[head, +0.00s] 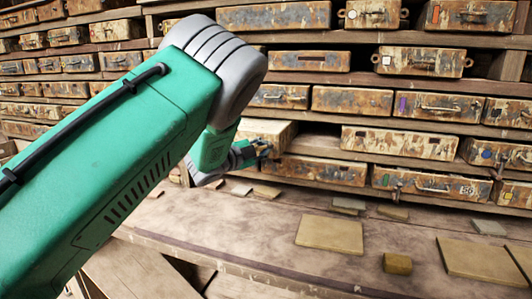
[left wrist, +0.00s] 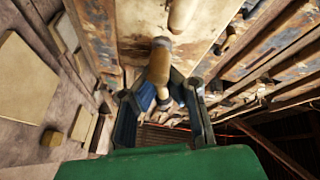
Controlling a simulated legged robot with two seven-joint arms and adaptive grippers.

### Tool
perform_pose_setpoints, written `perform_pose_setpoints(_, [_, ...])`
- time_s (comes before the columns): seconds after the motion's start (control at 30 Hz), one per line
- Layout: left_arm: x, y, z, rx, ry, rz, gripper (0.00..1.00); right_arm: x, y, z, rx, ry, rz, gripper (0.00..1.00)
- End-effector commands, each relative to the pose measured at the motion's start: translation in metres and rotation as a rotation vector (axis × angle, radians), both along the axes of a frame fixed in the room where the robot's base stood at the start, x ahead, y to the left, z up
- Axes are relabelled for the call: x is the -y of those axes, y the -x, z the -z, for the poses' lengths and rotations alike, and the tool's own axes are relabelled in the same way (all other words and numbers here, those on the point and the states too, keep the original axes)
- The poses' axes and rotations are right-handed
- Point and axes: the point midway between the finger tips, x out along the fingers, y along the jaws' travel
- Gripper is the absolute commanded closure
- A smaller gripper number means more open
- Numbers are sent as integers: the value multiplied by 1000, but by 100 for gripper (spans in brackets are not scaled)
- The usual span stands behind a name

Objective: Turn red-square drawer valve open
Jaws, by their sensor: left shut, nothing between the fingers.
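My left gripper (head: 264,149) is at the front of a pale drawer (head: 268,130) that juts from the rack. In the left wrist view the gripper (left wrist: 163,105) is shut with nothing between its fingers. A tan rounded, handle-like piece (left wrist: 160,60) lies just beyond the fingertips, against a pale surface; I cannot tell whether they touch or whether it is the valve. A second tan piece (left wrist: 182,13) is at the top edge. A drawer (head: 470,16) at the upper right has a red mark. No clear red square shows near the gripper. My right gripper is out of view.
Rows of rusty drawers (head: 352,101) fill the wooden rack, several with handles. Below is a work surface (head: 240,222) with a large tan tile (head: 330,234), a small block (head: 397,263) and another large tile (head: 482,262). My left arm covers the left part of the rack.

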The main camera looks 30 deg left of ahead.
Motion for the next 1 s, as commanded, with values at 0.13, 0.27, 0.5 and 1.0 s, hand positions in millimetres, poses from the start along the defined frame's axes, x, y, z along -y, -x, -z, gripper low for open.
perform_pose_setpoints(0.13, [-2,0,-5,41,140,1,100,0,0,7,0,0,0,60])
perform_pose_setpoints(0.27, [-5,1,-8,71,258,0,100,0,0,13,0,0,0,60])
perform_pose_setpoints(0.5, [-10,2,-13,123,469,-2,100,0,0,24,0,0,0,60])
perform_pose_setpoints(1.0, [-14,1,-13,146,591,-6,71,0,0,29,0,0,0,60])
